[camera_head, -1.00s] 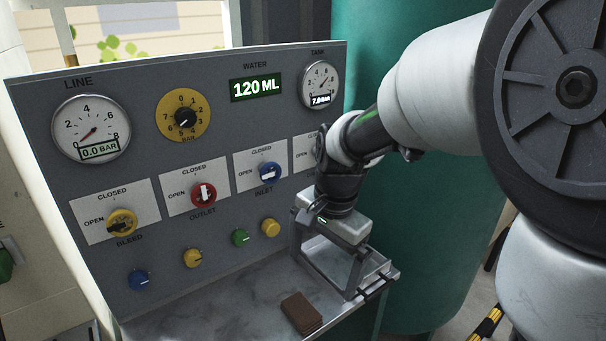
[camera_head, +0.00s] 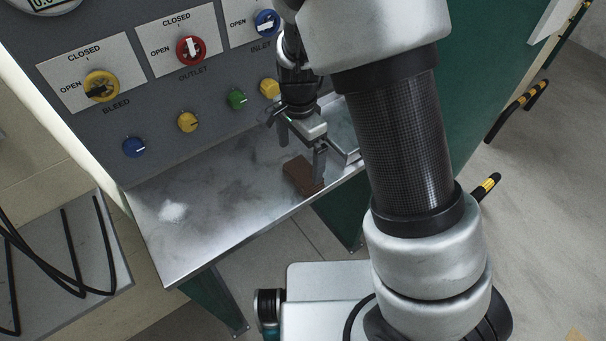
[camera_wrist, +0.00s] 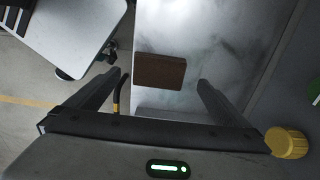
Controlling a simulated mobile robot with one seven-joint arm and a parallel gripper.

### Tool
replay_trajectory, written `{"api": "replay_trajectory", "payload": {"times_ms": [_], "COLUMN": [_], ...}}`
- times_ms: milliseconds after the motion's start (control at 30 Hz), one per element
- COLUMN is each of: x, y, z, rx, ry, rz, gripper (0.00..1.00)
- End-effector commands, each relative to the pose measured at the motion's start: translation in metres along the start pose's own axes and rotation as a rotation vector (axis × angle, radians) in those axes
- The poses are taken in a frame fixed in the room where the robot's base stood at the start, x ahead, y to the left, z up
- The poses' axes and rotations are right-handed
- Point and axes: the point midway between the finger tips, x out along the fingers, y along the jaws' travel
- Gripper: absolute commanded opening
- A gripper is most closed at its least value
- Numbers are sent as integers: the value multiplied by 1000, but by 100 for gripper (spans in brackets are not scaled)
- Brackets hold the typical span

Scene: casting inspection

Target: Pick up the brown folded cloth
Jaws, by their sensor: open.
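The brown folded cloth (camera_head: 302,175) lies flat near the front edge of the metal shelf (camera_head: 215,215), below the control panel. My gripper (camera_head: 299,160) is just above the cloth in the head view, with one finger hiding part of it. In the wrist view the cloth (camera_wrist: 160,71) shows whole, ahead of and between the two spread fingers of my gripper (camera_wrist: 155,88). The jaws are open and empty. The head view does not clearly show whether a finger touches the cloth.
The panel carries valve knobs, such as the yellow bleed knob (camera_head: 102,86), and several small knobs, including a green knob (camera_head: 236,99), close behind the gripper. A white patch (camera_head: 172,211) lies on the shelf's left part. The shelf is otherwise largely clear there.

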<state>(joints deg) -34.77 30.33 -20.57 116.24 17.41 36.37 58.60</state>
Motion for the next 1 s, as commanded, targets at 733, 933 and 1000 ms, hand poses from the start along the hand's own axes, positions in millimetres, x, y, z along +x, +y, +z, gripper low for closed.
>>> {"api": "replay_trajectory", "payload": {"times_ms": [733, 933, 1000], "x": [54, 54, 54], "y": [2, 2, 2], "z": [-8, -8, -8], "rx": [0, 0, 0], "ry": [1, 1, 1], "rz": [-1, -1, -1], "gripper": [100, 66, 63]}}
